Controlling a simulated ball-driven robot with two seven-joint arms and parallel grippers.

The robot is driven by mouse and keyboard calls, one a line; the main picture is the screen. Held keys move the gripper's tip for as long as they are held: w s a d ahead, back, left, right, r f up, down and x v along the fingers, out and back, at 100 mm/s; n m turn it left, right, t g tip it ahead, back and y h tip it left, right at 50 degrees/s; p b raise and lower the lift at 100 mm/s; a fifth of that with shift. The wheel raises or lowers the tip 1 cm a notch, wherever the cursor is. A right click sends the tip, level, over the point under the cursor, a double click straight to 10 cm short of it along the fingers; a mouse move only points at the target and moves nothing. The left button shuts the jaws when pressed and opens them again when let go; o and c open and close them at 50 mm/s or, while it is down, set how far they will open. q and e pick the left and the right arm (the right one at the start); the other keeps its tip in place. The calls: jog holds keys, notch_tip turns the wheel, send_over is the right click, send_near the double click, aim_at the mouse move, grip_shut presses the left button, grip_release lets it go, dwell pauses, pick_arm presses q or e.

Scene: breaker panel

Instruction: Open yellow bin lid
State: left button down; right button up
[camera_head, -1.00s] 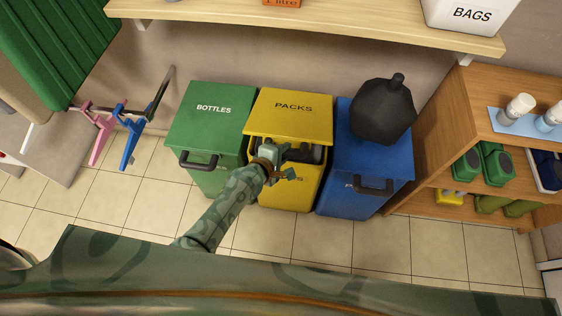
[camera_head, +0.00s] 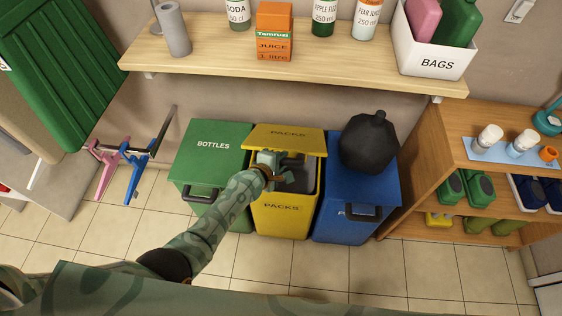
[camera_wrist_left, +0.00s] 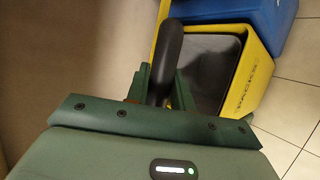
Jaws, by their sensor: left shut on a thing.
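The yellow bin (camera_head: 281,217) stands between the green and blue bins, with PACKS on its front and lid. Its yellow lid (camera_head: 287,136) is tilted up at the front, and a dark inside shows below it. My left gripper (camera_head: 280,166) is at the lid's front edge. In the left wrist view my left gripper (camera_wrist_left: 163,85) is shut on the lid's black handle (camera_wrist_left: 167,60), with the yellow bin rim (camera_wrist_left: 258,70) to the right. My right gripper is not in view.
A green bin (camera_head: 209,151) labelled BOTTLES is at left. A blue bin (camera_head: 362,185) at right carries a black bag (camera_head: 370,142). A wooden shelf (camera_head: 190,56) with bottles, a juice carton and a white BAGS box (camera_head: 431,54) runs above the bins. Tiled floor lies in front.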

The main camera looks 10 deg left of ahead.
pick_arm(q)
jog(key=shift+r, duration=0.1)
jog(key=c, duration=1.2)
grip_release()
jog(key=shift+w, duration=0.1)
jog(key=shift+s+a+r+p, duration=0.15)
jog(key=shift+s+r+p, duration=0.1)
jog(key=shift+s+p, duration=0.2)
jog(key=p+v, duration=0.7)
jog(key=v, duration=0.8)
jog(key=shift+p, duration=0.3)
jog(key=shift+a, duration=0.15)
